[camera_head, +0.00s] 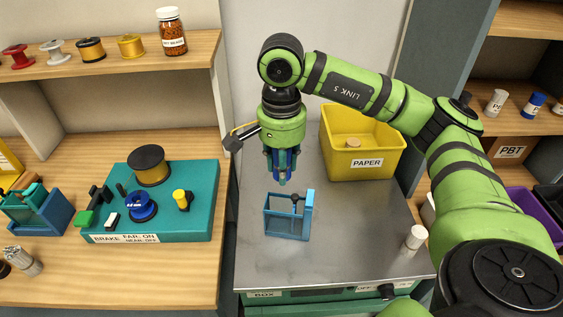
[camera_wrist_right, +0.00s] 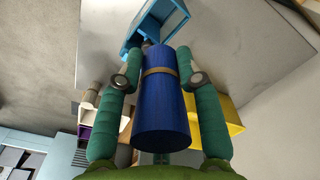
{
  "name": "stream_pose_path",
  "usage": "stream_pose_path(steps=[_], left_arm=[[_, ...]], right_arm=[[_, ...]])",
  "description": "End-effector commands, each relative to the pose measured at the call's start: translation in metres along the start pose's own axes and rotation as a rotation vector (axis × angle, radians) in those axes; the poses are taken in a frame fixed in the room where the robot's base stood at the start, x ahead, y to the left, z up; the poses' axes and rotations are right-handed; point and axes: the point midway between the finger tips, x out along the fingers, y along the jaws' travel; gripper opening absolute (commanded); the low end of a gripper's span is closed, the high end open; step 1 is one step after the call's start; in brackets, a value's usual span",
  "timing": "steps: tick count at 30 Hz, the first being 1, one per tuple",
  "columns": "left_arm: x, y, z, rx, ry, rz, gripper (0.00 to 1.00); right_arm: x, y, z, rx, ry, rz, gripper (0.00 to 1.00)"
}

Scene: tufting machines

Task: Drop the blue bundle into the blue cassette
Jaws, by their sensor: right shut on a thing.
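My right gripper (camera_head: 283,170) points down, shut on the blue bundle, above the back of the blue cassette. In the right wrist view the blue bundle (camera_wrist_right: 160,105) is a dark blue cylinder with a tan band, held between the two green fingers of the right gripper (camera_wrist_right: 160,78). The blue cassette (camera_head: 287,236) is an open light-blue frame standing on the grey metal table; it also shows in the right wrist view (camera_wrist_right: 135,40), beyond the bundle's far end. The bundle is mostly hidden by the fingers in the head view. My left gripper is not in view.
A yellow PAPER bin (camera_head: 375,165) stands at the table's back right. A white cylinder (camera_head: 415,238) stands near the right edge. Left, a wooden bench holds a teal brake panel (camera_head: 195,215) and another blue cassette-like holder (camera_head: 45,215).

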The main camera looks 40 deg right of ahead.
Motion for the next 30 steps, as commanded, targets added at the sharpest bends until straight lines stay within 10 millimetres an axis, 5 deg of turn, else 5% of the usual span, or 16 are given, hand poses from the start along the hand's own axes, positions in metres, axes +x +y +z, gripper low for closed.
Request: stream_pose_path(steps=[30], left_arm=[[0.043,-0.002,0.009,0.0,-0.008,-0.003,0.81]], right_arm=[[0.072,0.0,0.001,-0.005,0.0,0.002,0.02]])
